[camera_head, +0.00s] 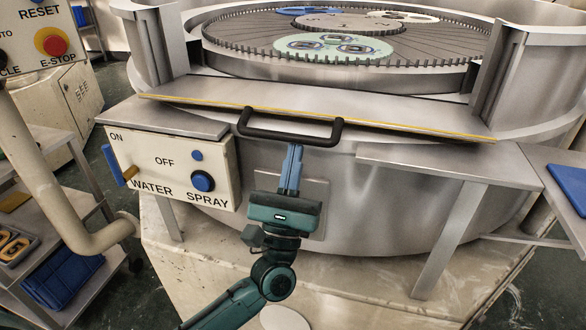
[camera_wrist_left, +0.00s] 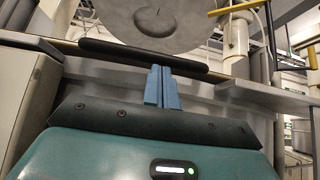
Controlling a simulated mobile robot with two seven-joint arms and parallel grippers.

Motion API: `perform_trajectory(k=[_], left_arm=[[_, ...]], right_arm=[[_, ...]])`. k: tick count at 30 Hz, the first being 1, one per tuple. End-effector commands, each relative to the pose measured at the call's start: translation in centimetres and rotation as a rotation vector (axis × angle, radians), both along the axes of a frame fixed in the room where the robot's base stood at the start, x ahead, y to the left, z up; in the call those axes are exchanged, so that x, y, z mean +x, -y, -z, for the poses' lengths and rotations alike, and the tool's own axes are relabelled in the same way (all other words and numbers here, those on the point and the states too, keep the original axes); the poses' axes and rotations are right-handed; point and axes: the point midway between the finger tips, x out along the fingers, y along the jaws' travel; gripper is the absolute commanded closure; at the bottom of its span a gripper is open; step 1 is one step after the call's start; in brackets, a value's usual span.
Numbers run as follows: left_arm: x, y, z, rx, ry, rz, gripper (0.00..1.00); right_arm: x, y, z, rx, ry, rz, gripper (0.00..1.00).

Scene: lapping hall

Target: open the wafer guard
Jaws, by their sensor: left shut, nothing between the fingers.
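The wafer guard (camera_head: 390,112) is a grey metal panel with a yellow front edge. In the head view it lies folded outward, nearly flat, below the gap between two upright posts of the round machine. Its black bar handle (camera_head: 291,136) is at the front edge; the wrist view shows the handle (camera_wrist_left: 110,53) as a dark bar across the top. My left gripper (camera_head: 295,148) points up just below the handle. Its blue fingers (camera_wrist_left: 160,70) are shut and empty, with tips at the bar; I cannot tell whether they touch it. My right gripper is not in view.
A water spray panel (camera_head: 170,170) with knobs stands left of my gripper. Behind the guard is a toothed round plate (camera_head: 235,42) with coloured discs. A metal shelf (camera_head: 450,165) juts out at right. A pale pipe (camera_head: 50,185) and an E-stop box (camera_head: 50,40) are at left.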

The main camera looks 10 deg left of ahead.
Motion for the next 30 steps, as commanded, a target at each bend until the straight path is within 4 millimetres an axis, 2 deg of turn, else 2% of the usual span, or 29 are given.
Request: perform_trajectory(k=[1, 11, 21, 30], left_arm=[[-0.1, -0.1, -0.5, -0.003, 0.008, -0.002, 1.00], [-0.1, -0.1, -0.6, -0.004, 0.006, -0.002, 1.00], [-0.4, -0.1, -4.3, -0.003, -0.117, -0.003, 1.00], [-0.4, -0.1, -5.1, 0.003, -0.184, -0.002, 1.00]], right_arm=[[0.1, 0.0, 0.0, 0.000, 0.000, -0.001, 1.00], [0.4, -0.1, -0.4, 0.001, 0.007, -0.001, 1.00], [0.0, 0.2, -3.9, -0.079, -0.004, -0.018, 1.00], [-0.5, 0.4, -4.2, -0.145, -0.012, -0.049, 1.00]])
